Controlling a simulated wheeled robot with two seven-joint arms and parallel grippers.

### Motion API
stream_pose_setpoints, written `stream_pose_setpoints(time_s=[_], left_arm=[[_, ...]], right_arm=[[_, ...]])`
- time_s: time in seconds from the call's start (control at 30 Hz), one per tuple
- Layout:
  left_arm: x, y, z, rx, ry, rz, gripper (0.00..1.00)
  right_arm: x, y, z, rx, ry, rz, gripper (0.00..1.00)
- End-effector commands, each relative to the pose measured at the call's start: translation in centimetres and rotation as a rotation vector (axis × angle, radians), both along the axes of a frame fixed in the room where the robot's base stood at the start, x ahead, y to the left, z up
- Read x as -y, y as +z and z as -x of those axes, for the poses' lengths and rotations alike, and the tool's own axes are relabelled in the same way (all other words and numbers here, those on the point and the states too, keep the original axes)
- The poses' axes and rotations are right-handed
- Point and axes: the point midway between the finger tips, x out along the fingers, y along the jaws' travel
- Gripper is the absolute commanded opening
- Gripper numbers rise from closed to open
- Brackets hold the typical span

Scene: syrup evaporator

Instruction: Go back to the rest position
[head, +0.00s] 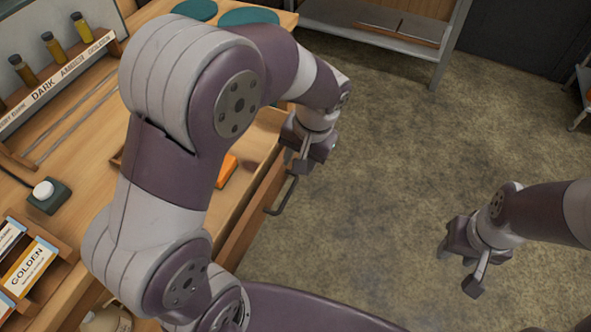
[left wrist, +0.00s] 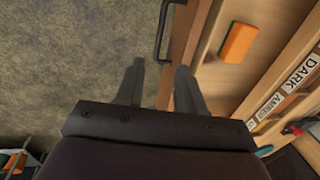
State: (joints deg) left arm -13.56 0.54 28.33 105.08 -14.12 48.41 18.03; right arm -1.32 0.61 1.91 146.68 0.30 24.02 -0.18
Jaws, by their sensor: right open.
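My left gripper (head: 302,164) hangs above the front edge of the wooden bench, close to a dark bar handle (head: 283,198). In the left wrist view its two fingers (left wrist: 160,78) stand apart with nothing between them, and the handle (left wrist: 165,32) shows just beyond the fingertips. I cannot tell whether they touch it. My right gripper (head: 461,266) is open and empty over the bare floor at the right. My left arm hides much of the bench in the head view.
An orange block (head: 226,171), like a sponge, lies on wood behind the handle. The bench holds a labelled rack (head: 60,80) of bottles, a white knob on a green base (head: 48,197) and "GOLDEN" cards (head: 28,268). A grey metal table (head: 375,32) stands behind. The floor (head: 400,150) is clear.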

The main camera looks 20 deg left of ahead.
Motion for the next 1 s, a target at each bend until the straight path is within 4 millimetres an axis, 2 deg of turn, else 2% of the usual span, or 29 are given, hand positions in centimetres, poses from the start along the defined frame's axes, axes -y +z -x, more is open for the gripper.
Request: stream_pose_setpoints(time_s=[0.13,0.57,0.63,0.73,0.87,1.0], left_arm=[[0.1,0.6,0.0,-0.001,0.0,0.0,0.38],[0.1,0.5,0.0,-0.001,-0.003,0.0,0.38],[0.5,0.2,-0.3,0.016,-0.047,0.021,0.38],[1.0,-0.5,1.8,0.029,-0.108,0.089,0.38],[-0.3,0.7,5.1,0.071,-0.088,0.163,0.38],[-2.3,2.4,8.4,0.098,0.008,0.195,0.38]], right_arm=[[0.0,0.0,0.0,0.0,0.0,0.0,0.43],[0.0,0.0,0.0,0.0,0.0,0.0,0.43],[0.0,0.0,0.0,0.0,0.0,0.0,0.43],[0.0,0.6,0.0,0.0,0.0,0.0,0.43],[0.0,2.6,0.0,0.0,0.0,0.0,0.43],[0.0,4.6,0.0,0.0,0.0,0.0,0.43]])
